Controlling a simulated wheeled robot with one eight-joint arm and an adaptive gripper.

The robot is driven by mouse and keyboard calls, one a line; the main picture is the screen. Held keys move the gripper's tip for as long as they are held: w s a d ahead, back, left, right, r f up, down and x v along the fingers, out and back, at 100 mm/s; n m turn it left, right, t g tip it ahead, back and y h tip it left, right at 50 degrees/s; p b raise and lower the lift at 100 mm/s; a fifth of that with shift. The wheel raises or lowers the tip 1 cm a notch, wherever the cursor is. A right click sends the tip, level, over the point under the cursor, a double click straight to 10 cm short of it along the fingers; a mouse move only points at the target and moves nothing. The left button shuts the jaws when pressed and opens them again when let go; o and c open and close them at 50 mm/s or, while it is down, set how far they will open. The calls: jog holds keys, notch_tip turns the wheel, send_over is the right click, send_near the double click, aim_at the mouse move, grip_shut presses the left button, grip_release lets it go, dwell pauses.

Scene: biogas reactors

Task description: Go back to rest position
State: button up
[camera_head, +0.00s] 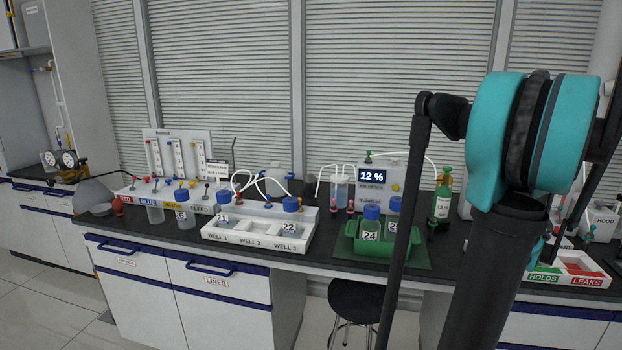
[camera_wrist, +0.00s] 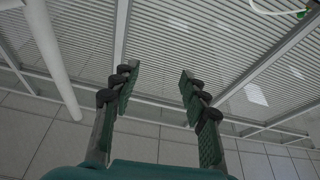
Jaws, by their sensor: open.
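My gripper (camera_wrist: 158,95) shows in the wrist view with its two fingers spread apart and nothing between them. Behind the fingers are window blinds, a white pipe and wall or ceiling panels, so no bench object is near the fingertips. In the head view my teal and black arm rises on the right side, in front of the bench. The gripper itself cannot be made out in the head view.
A dark bench (camera_head: 335,262) runs across the head view. On it stand a white well tray (camera_head: 258,238) with bottles, a green tray (camera_head: 348,240) with bottles, an air meter (camera_head: 378,180) and a holds/leaks tray (camera_head: 570,272). A stool (camera_head: 358,300) stands below.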

jog(key=s+a+f+m+g+h, duration=0.1)
jog(key=s+a+f+m+g, duration=0.3)
jog(key=a+f, duration=0.6)
jog(key=s+a+f+g, duration=0.3)
jog(key=a+f+g, duration=0.45)
jog(key=f, duration=0.55)
jog(key=s+a+f+n+g+y, duration=0.5)
jog(key=s+a+f, duration=0.9)
jog(key=s+a, duration=0.3)
jog(key=shift+a+g, duration=0.3)
jog(key=shift+g, duration=0.15)
